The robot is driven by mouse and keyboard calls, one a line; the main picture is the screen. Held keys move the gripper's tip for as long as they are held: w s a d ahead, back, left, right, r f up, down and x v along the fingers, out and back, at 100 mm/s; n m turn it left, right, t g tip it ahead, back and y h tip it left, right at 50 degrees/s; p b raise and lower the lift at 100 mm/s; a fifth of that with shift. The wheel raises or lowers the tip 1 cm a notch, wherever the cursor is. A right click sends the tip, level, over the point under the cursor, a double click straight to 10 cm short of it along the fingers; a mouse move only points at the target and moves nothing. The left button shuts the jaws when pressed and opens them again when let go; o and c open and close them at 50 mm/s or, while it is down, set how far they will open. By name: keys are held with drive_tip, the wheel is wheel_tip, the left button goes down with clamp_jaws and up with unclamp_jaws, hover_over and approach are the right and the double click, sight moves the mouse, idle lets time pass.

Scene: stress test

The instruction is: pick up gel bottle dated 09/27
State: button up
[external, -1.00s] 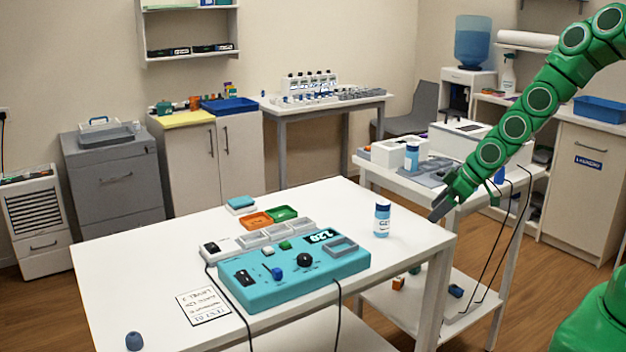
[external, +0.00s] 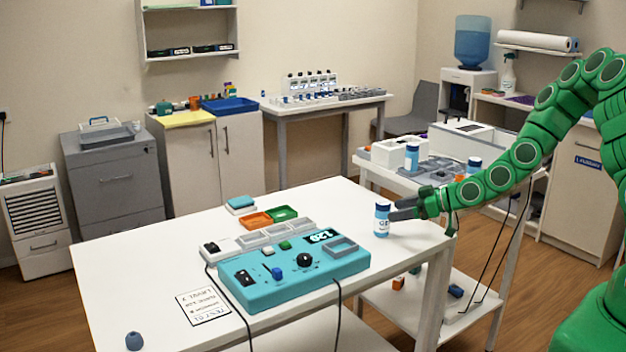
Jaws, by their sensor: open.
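A small blue and white bottle with a dark cap (external: 381,222) stands upright near the right end of the white table. Its label is too small to read a date. My gripper (external: 398,209) is at the bottle's right side, level with its upper half, pointing left. The jaws are open; whether they touch or straddle the bottle I cannot tell. Two similar bottles stand on the cart behind: one at the left (external: 412,157) and one at the right (external: 473,166), partly hidden by my arm.
A teal control box (external: 295,277) with trays behind it fills the table's middle. A printed sheet (external: 203,306) and a small dark blue knob-like object (external: 134,341) lie at the front left. The table's left part (external: 130,260) is clear. Cables hang off the front edge.

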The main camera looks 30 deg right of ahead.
sight(377, 216)
drive_tip(key=shift+x, duration=3.75)
drive_tip(key=shift+f, duration=0.15)
drive_tip(key=c, duration=1.1)
